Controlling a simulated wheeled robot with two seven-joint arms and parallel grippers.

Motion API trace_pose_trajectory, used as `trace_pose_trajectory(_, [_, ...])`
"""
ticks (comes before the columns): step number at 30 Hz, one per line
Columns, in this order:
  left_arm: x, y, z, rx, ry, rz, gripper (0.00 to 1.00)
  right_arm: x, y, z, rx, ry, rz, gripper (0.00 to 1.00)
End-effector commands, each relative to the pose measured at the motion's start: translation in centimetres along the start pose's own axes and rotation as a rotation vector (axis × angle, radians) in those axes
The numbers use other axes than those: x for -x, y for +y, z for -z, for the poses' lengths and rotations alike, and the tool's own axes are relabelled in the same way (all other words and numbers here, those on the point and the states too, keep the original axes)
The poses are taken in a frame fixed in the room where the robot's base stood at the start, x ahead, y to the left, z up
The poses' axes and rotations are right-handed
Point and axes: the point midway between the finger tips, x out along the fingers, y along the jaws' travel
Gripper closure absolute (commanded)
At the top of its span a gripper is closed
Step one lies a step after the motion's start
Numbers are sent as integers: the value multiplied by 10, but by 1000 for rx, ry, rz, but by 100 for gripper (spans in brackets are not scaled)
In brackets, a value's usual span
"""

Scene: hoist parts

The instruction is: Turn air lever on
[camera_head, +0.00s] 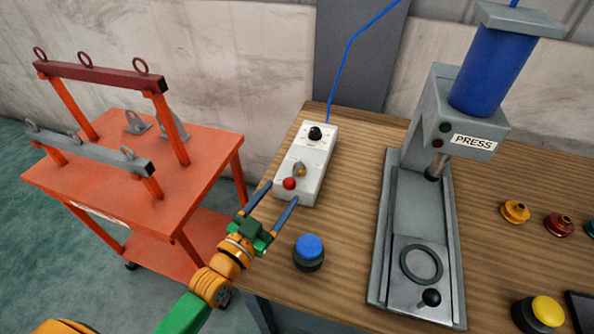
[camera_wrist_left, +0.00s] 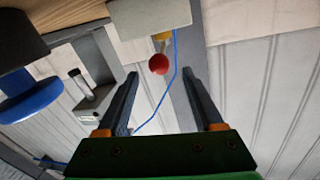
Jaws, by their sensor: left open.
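The air lever ends in a red ball (camera_head: 289,183) and has a brass-coloured pivot (camera_head: 299,169). It is on the front of a white control box (camera_head: 316,158) that stands on the wooden table. My left gripper (camera_head: 281,192) is open and empty, with its two blue-grey fingers reaching toward the box. The red ball (camera_wrist_left: 159,64) shows between and just beyond the fingertips in the left wrist view. I cannot tell whether a finger touches it. My right gripper is not in view.
A black knob (camera_head: 315,133) is on the box above the lever. A blue button (camera_head: 309,250) stands close to my left gripper on the table. A press (camera_head: 424,200) stands to the right. An orange cart (camera_head: 130,170) with lifting beams is at the left.

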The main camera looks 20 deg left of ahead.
Motion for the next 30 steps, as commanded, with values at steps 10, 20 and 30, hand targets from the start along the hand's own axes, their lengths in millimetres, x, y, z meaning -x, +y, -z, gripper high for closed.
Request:
trace_pose_trajectory(10, [-63, 0, 0, 0, 1, 0, 31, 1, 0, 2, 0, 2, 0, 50])
trace_pose_trajectory(20, [-79, 1, 0, 0, -1, -2, 31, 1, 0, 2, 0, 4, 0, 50])
trace_pose_trajectory(30, [-79, 1, 0, 0, -1, -2, 88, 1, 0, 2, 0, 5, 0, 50])
